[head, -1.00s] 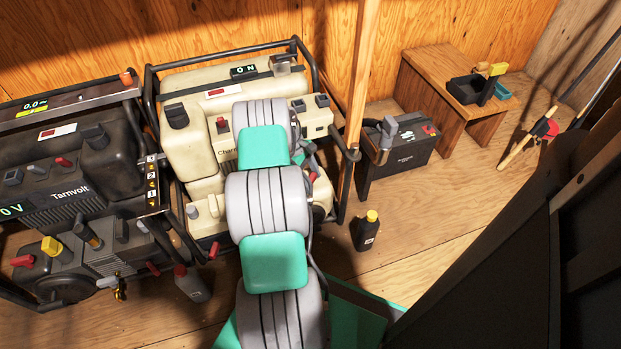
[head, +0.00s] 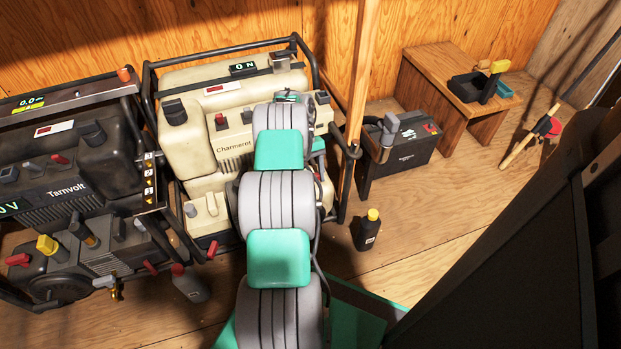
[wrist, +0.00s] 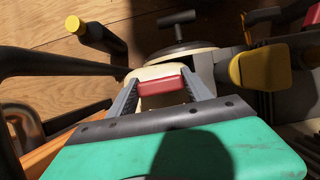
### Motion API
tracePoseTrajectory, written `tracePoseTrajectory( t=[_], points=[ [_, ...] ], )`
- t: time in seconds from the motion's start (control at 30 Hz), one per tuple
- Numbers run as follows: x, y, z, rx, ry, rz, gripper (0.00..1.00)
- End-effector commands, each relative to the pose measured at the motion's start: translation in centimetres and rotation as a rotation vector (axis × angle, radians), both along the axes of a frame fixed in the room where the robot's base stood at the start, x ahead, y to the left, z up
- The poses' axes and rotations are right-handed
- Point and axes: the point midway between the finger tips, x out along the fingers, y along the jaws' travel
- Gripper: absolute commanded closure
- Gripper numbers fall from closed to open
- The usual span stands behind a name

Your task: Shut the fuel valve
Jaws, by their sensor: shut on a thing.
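The lever lies across the picture in front of a cream part of the machine. No label on it can be read, so I cannot tell from markings that it is the fuel valve. In the head view my arm hides the fingers and the held lever.
In the wrist view, a yellow knob (wrist: 258,68) and black frame tubes (wrist: 50,62) crowd the fingers.

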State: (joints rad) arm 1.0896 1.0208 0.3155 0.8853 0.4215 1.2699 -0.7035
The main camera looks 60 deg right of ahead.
Motion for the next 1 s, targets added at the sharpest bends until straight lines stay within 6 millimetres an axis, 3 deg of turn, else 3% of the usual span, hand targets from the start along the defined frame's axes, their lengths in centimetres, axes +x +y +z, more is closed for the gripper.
tracePoseTrajectory(
  t=[0.57,0.6,0.83,1.0],
  points=[
    [0.03,-0.03,0.04,-0.001,-0.001,-0.035,0.82],
    [0.03,-0.03,0.04,-0.001,-0.001,-0.035,0.39],
    [0.01,-0.02,0.02,-0.001,-0.001,-0.035,0.21],
    [0.0,-0.01,0.01,-0.001,-0.001,-0.034,0.2]
  ],
)
